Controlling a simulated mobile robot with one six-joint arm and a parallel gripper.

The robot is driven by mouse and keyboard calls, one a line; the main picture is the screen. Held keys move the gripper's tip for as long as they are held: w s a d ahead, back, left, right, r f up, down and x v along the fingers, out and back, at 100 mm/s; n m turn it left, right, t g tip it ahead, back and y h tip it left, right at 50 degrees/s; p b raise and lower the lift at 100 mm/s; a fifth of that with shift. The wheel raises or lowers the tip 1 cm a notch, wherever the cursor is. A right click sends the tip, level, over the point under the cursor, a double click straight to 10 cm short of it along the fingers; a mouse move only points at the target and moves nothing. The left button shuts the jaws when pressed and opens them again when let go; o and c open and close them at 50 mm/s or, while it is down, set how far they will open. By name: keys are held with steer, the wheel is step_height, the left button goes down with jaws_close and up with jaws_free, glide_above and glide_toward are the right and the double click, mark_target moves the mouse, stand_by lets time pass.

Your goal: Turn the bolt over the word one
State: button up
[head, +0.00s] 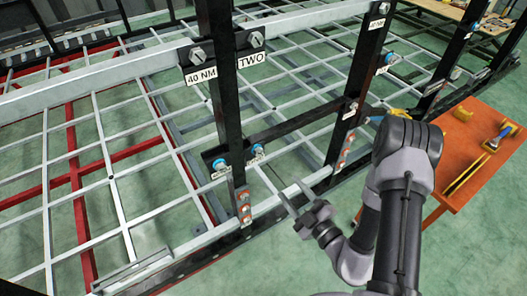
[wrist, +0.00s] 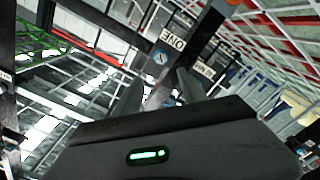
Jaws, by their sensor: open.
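In the wrist view, the word ONE is on a white label (wrist: 172,38), appearing upside down. A blue-ringed bolt (wrist: 160,57) sits beside it on a dark plate, on the side above the lettering. My gripper (wrist: 158,80) is open and empty, its two fingers reaching toward this bolt without visibly touching it. In the head view, my gripper (head: 290,194) is right of and below two blue-ringed bolts, one on the left (head: 219,164) and one on the right (head: 257,150). The labels under them are too small to read.
A black upright post (head: 222,100) carries two plain bolts over labels reading 40 NM (head: 201,77) and TWO (head: 251,61). A dark crossbar (head: 300,122) runs right to another post. An orange table (head: 475,145) with tools stands at the right.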

mark_target(260, 154)
steer(key=p+x, duration=0.1)
steer(key=x, duration=1.4)
steer(key=shift+a, duration=0.3)
jaws_close()
